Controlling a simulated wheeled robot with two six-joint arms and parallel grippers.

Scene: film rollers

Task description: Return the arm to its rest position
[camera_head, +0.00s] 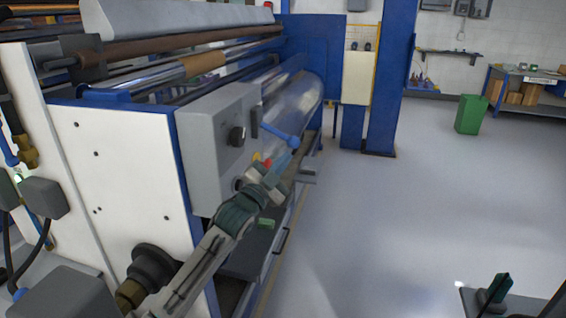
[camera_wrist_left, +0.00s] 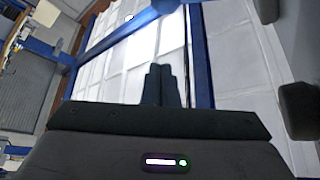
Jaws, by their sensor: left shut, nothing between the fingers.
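My left arm reaches up from the bottom of the head view, in front of the machine. Its gripper (camera_head: 281,165) is beside the grey control box (camera_head: 212,150), close below a blue lever handle (camera_head: 280,136). I cannot tell whether it touches the lever. In the left wrist view the two dark fingers of the left gripper (camera_wrist_left: 160,84) are together, with nothing between them. A dark part, probably my right gripper (camera_head: 495,290), shows at the bottom right corner of the head view. It is cut off by the frame edge.
The film machine fills the left side, with a white side panel (camera_head: 125,175), rollers (camera_head: 180,45) and a clear film roll (camera_head: 292,103). Blue columns (camera_head: 388,80) stand behind. A green bin (camera_head: 470,114) and workbench (camera_head: 530,80) are far right. The floor at right is open.

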